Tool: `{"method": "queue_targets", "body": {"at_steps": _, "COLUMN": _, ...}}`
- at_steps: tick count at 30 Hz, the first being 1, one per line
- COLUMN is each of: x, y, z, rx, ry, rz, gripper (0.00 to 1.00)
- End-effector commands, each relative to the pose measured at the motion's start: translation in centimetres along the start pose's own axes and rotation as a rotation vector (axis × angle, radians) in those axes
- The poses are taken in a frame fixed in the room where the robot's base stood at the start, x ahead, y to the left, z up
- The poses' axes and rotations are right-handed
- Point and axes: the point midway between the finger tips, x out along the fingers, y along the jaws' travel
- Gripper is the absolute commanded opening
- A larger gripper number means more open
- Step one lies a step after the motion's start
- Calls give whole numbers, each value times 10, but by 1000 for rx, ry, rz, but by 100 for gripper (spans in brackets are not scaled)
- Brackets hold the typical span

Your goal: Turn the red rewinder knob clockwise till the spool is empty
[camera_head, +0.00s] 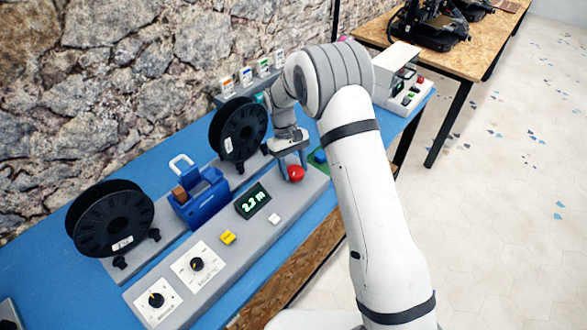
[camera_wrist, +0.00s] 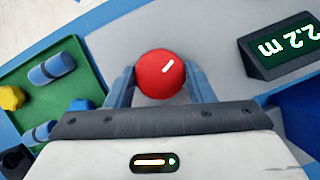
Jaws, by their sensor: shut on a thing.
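The red rewinder knob (camera_head: 295,173) stands at the right end of the grey rewinder panel (camera_head: 188,283). In the wrist view the knob (camera_wrist: 160,74) sits between the two blue fingers of my gripper (camera_wrist: 161,88), which is shut on it. A small display (camera_head: 252,201) on the panel reads 2.2 m, and it also shows in the wrist view (camera_wrist: 285,47). One black spool (camera_head: 110,219) stands at the left and another black spool (camera_head: 238,129) at the back right. How much filament is on either spool cannot be told.
A blue counter unit (camera_head: 200,198) stands between the spools. The panel has a yellow button (camera_head: 228,237), a white button (camera_head: 274,219) and two black dials. A green tray (camera_wrist: 58,85) with blue and yellow pieces lies beside the panel. A stone wall is behind.

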Motion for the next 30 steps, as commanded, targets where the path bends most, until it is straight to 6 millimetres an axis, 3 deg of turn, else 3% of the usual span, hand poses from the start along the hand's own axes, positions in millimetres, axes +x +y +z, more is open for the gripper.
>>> {"method": "queue_targets", "body": {"at_steps": 18, "x": 0, "y": 4, "z": 0, "rx": 535, "ry": 5, "rz": -223, "gripper": 26}}
{"method": "queue_targets", "body": {"at_steps": 30, "x": 0, "y": 5, "z": 1, "rx": 771, "ry": 5, "rz": -321, "gripper": 26}}
